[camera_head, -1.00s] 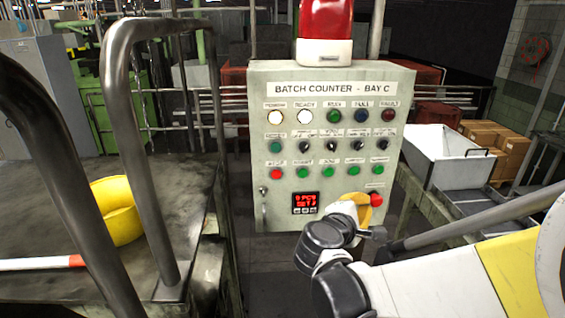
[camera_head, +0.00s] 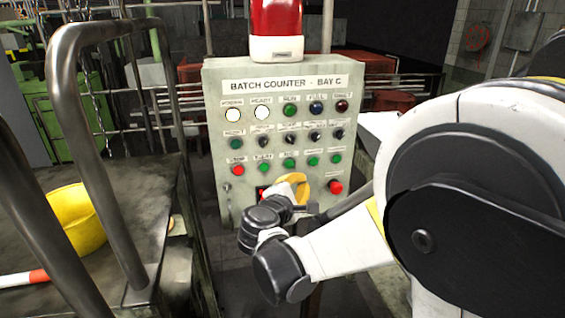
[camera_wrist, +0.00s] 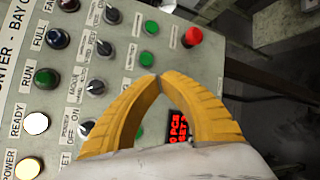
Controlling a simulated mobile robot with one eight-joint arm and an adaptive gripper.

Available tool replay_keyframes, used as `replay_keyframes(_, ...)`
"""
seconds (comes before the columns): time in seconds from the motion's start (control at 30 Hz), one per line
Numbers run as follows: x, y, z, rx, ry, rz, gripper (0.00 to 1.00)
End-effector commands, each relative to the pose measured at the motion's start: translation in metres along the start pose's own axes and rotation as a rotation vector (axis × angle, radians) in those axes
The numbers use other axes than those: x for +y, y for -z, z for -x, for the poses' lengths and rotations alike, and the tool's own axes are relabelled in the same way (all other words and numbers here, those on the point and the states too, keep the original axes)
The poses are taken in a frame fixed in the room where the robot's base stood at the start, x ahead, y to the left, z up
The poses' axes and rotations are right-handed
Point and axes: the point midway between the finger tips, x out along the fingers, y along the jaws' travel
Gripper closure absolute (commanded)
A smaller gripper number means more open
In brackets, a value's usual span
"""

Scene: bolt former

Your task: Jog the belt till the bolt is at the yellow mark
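The grey control panel (camera_head: 215,120), labelled BATCH COUNTER - BAY C, faces me and also shows turned sideways in the wrist view (camera_wrist: 125,20). Its bottom button row has a red stop button (camera_head: 238,170) and several green buttons; the middle one (camera_head: 288,163) seems to be labelled JOG. My gripper (camera_wrist: 158,77) has yellow fingers whose tips meet, with nothing between them. It is in front of the panel, below the green row, and partly covers the red display (camera_wrist: 178,130). In the wrist view a finger hides part of that row. No bolt, belt or yellow mark is visible.
A red mushroom button (camera_head: 336,187) is right of my gripper. A red beacon (camera_head: 276,25) tops the panel. POWER and READY lamps are lit white.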

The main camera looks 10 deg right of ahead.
Motion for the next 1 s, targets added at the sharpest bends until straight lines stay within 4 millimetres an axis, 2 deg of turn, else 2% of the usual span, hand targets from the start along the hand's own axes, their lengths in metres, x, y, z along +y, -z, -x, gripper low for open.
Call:
replay_keyframes(0.2,0.014,0.013,-0.025,0.000,0.000,0.000,1.00)
replay_keyframes(0.4,0.021,0.022,-0.040,-0.001,0.001,0.000,1.00)
replay_keyframes(1.0,0.024,0.024,-0.045,0.000,0.000,0.000,1.00)
